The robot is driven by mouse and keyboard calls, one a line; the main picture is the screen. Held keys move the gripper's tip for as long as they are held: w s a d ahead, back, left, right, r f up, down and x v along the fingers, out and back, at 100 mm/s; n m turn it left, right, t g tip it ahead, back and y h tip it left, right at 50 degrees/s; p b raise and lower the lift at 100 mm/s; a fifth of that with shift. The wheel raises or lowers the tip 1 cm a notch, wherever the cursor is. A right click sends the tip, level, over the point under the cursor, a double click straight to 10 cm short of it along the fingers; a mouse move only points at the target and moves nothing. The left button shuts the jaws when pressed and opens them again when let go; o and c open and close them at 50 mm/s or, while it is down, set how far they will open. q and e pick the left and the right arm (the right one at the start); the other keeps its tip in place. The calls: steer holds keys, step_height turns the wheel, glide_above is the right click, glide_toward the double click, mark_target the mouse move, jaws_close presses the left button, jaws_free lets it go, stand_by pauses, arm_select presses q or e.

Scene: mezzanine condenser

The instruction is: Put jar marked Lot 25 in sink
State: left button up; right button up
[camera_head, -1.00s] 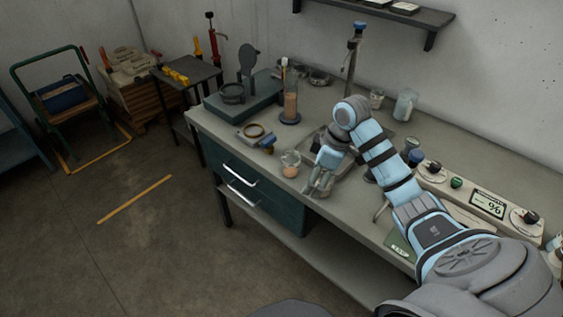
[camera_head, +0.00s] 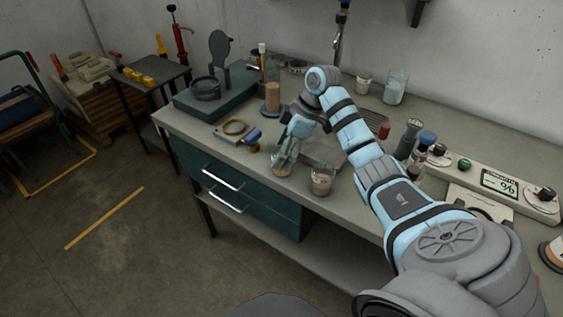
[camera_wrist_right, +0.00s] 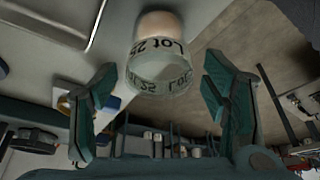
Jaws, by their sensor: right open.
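The clear jar marked Lot 25 (camera_wrist_right: 155,50) fills the upper middle of the right wrist view, with pinkish contents. It stands near the bench's front edge in the head view (camera_head: 283,171). My right gripper (camera_head: 286,153) is at this jar, and its open fingers (camera_wrist_right: 160,82) lie to either side in the wrist view, with gaps between. The sink (camera_head: 322,150) is a shallow metal basin just right of the jar, partly hidden by my right arm. My left gripper is not in view.
A second jar (camera_head: 321,180) stands close to the right, at the front edge. A gold ring on a small device (camera_head: 235,128) and a blue-topped item (camera_head: 253,138) are to the left. A tall cylinder (camera_head: 272,97) stands behind. The faucet (camera_head: 339,40) rises at the back.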

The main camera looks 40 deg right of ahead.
steer(key=x, duration=0.5)
steer(key=shift+d+b, duration=0.1)
steer(key=shift+b, duration=0.2)
steer(key=shift+r, duration=0.1)
steer(key=c, duration=1.4)
